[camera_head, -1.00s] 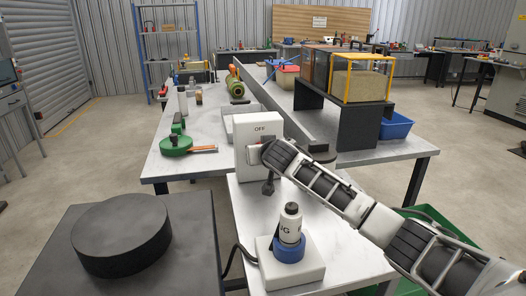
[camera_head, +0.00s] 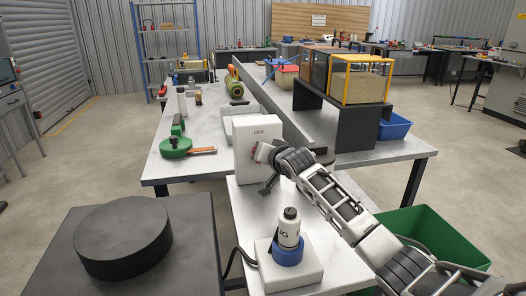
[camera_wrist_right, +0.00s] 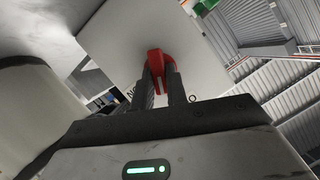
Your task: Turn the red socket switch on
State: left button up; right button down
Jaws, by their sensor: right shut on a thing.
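My right gripper (camera_head: 259,152) is at the front of the box, just below that label. In the right wrist view its fingers (camera_wrist_right: 162,80) are closed around the red switch handle (camera_wrist_right: 156,60), against the white face (camera_wrist_right: 110,35) of the box. Dark letters show on both sides of the fingers, partly hidden by them. In the head view my gripper and wrist hide most of the handle. My left gripper is not in view.
A white bottle with a blue base ring (camera_head: 289,232) stands on a white block just in front of the box. A dark round disc (camera_head: 122,238) lies on a dark stand at left. A green crate (camera_head: 430,235) is below right. A green tool (camera_head: 176,147) lies behind left.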

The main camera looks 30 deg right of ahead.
pick_arm(q)
jog(key=b, duration=0.2)
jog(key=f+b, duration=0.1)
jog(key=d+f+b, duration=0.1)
jog(key=b, duration=0.1)
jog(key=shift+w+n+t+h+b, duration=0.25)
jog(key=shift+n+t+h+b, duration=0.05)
pick_arm(e)
jog(key=m+t+y, duration=0.1)
jog(key=m, duration=0.2)
jog(key=m+t+y, duration=0.1)
jog(key=m, duration=0.2)
jog(key=f+m+t+y, duration=0.1)
jog(key=m, duration=0.2)
jog(key=shift+d+m+t+y, duration=0.3)
jog(key=shift+m+t, duration=0.1)
jog(key=c, duration=1.4)
grip_release()
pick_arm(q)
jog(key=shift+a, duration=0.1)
pick_arm(e)
jog(key=shift+s, duration=0.1)
